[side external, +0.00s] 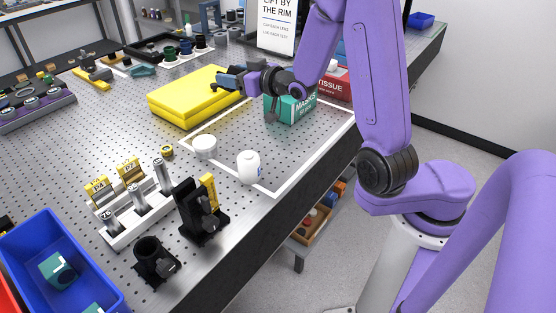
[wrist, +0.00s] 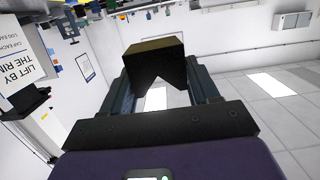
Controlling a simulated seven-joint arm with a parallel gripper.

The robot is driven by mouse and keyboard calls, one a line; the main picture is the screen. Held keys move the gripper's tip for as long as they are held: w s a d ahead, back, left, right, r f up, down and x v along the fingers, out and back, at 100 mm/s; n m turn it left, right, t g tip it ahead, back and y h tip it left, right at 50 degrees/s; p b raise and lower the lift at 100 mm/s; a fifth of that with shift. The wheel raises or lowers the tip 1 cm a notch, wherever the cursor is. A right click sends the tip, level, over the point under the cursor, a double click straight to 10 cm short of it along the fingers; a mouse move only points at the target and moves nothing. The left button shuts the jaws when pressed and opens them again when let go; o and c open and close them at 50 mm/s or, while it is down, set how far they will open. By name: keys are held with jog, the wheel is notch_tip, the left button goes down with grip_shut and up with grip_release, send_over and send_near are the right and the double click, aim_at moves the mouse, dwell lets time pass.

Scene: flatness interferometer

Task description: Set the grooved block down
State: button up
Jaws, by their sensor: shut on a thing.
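My gripper (side external: 230,80) is shut on the grooved block (wrist: 153,52). In the wrist view the block is dark, with a V-shaped notch facing the palm, held between the two fingers. In the side view my gripper points left, near the right end of the yellow case (side external: 185,105); the block is too small and dark there to make out clearly. I cannot tell how high the block is above the case or table.
The perforated table (side external: 115,130) has a white outlined area. A teal masks box (side external: 291,108) stands beneath my wrist, with a red tissue box (side external: 337,85) behind. A blue bin (side external: 95,260) is front left.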

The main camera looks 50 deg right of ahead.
jog(key=s+d+f, duration=0.5)
jog(key=d+f, duration=0.1)
jog(key=d, duration=0.2)
jog(key=y, duration=0.1)
send_over(303, 139)
notch_tip(303, 139, down, 3)
jog(key=shift+n, duration=0.4)
jog(key=shift+f, duration=3.95)
jog(key=o, duration=1.3)
jog(key=shift+f, duration=0.15)
jog(key=shift+c, duration=0.2)
